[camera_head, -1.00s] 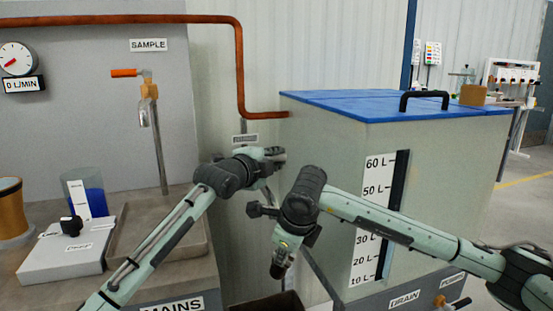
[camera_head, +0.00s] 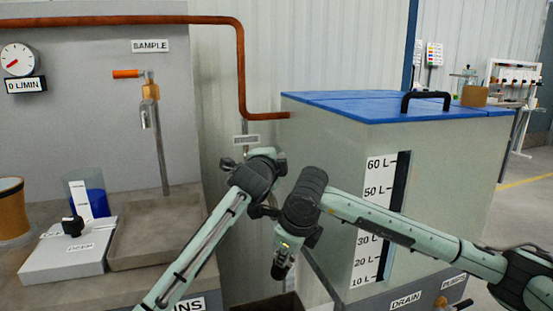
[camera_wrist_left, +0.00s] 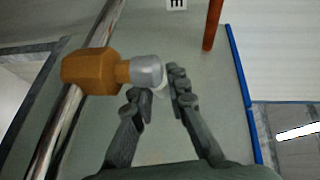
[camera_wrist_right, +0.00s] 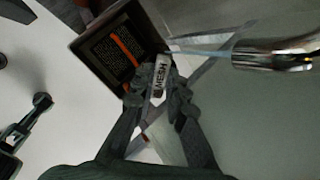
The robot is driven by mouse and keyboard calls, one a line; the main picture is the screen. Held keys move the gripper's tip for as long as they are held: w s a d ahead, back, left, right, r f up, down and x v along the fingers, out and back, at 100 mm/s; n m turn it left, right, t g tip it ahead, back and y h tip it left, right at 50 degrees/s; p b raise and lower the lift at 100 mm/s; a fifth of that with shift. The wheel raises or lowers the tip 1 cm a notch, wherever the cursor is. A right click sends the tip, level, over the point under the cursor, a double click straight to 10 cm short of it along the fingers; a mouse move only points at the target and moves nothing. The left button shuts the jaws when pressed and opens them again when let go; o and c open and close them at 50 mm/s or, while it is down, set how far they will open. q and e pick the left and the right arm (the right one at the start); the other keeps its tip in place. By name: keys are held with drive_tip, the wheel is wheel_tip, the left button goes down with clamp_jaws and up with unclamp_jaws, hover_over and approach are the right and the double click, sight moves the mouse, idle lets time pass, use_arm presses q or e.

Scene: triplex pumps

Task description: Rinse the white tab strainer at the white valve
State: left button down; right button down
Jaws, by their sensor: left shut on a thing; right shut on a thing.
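In the left wrist view, my left gripper (camera_wrist_left: 158,95) is shut on the whitish end piece (camera_wrist_left: 158,86) of a valve with an orange-brown body (camera_wrist_left: 90,72) and a silver neck. In the head view, my left gripper (camera_head: 270,158) hides this valve. My right gripper (camera_head: 280,270) points down below it. In the right wrist view, my right gripper (camera_wrist_right: 158,88) is shut on the white tab (camera_wrist_right: 161,75) marked MESH. A thin pale blue stream (camera_wrist_right: 198,53) runs from a silver spout (camera_wrist_right: 275,55) towards the tab. The strainer's body is hard to make out.
A dark brown open box (camera_wrist_right: 80,50) with a grid pattern lies beyond the tab. The blue-lidded tank (camera_head: 330,145) stands close on the right. The sample bench and its tray (camera_head: 160,262) are on the left. My two arms are close together.

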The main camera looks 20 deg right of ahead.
idle(0.3)
use_arm(q)
drive_tip(key=c, duration=1.5)
unclamp_jaws()
drive_tip(key=shift+o, duration=0.2)
